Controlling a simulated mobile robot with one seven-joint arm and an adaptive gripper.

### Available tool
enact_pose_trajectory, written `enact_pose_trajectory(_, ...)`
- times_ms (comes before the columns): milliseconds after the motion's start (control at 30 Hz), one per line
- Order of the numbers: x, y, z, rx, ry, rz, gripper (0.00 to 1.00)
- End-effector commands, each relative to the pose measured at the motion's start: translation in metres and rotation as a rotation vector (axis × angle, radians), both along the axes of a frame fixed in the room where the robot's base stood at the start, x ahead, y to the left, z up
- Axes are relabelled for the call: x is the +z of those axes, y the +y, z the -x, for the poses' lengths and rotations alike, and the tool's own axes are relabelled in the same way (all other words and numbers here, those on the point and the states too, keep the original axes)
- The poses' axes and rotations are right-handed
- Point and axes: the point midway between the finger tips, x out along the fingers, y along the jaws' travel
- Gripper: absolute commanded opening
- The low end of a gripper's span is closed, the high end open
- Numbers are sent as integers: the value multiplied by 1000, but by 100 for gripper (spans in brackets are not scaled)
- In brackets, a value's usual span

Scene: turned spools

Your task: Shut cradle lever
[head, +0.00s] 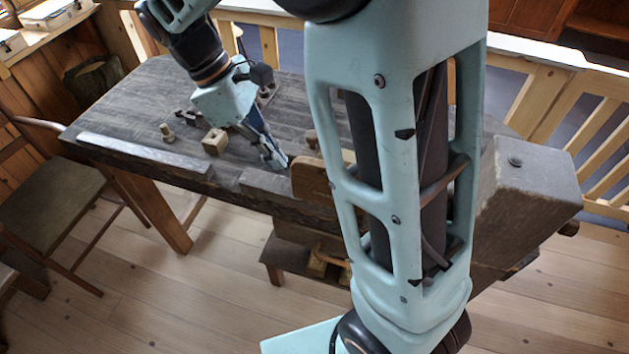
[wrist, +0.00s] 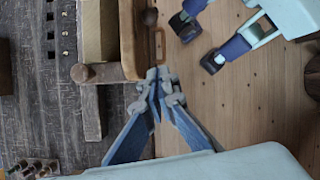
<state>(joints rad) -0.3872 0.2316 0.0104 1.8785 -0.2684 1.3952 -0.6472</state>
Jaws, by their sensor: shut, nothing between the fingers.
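My gripper (head: 274,160) is shut and empty at the bench's front edge in the head view. In the wrist view its closed fingertips (wrist: 158,84) are close to the end of a reddish-brown wooden board (wrist: 129,38). I cannot tell whether they touch it. A brown round-ended wooden bar (wrist: 84,72), which may be the cradle lever, lies across the lower end of a pale wood block (wrist: 99,30) and meets the board. In the head view the brown board (head: 312,180) is just right of my gripper, partly hidden by my arm.
Several small pegs (wrist: 36,167) show at the lower left of the wrist view. A chair (head: 50,195) stands left. Open plank floor (head: 170,290) lies in front.

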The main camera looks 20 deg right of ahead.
Motion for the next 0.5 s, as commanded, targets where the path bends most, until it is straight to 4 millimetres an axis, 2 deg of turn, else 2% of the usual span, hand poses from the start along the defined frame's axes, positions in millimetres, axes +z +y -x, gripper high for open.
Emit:
enact_pose_trajectory(167, -15, -7, 4, -1, 3, 2, 0)
enact_pose_trajectory(500, -80, -33, 20, -2, 5, 2, 0)
